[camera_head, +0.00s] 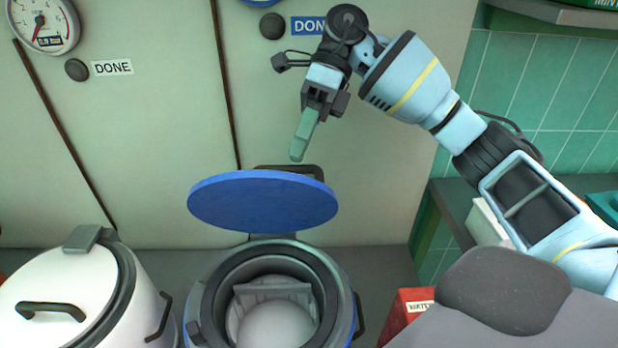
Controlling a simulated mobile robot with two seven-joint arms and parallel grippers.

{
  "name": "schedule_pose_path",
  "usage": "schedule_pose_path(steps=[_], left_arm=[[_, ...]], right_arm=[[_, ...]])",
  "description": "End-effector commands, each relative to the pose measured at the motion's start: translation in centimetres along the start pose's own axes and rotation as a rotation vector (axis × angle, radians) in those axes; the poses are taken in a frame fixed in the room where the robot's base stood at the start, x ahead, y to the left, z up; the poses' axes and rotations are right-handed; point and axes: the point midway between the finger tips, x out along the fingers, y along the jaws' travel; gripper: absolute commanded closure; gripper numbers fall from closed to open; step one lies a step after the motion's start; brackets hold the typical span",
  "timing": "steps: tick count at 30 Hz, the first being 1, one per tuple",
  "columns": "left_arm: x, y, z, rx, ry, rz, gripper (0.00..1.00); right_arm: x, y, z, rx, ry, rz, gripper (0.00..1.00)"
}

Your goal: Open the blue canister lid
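The blue canister (352,306) stands at the bottom middle, with its grey inside and a pale rounded shape in it showing. Its round blue lid (262,200) is raised above and behind the opening, seen tilted, with a dark handle (300,170) at its far edge. My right gripper (300,150) hangs just above the lid's far edge and handle, fingers pointing down. The fingers look like one green piece from this side, so I cannot tell whether they are open or shut. Nothing shows held in them. My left gripper is out of view.
A white canister (55,290) with a shut lid stands at the left. A red box (408,305) is close on the blue canister's right. Behind are pale panels with round knobs (77,69) and "DONE" labels, and a gauge (45,22). A shelf with a white box (487,222) is at the right.

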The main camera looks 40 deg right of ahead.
Motion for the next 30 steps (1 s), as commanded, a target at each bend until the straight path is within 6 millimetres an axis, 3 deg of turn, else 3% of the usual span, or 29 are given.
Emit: schedule_pose_path(steps=[18, 30], left_arm=[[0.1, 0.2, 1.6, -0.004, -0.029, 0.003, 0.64], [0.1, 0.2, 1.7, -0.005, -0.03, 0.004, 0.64]], right_arm=[[4.8, 7.2, -2.9, 0.0, 0.003, -0.001, 0.64], [5.6, 8.4, -3.2, 0.002, 0.002, 0.001, 0.64]])
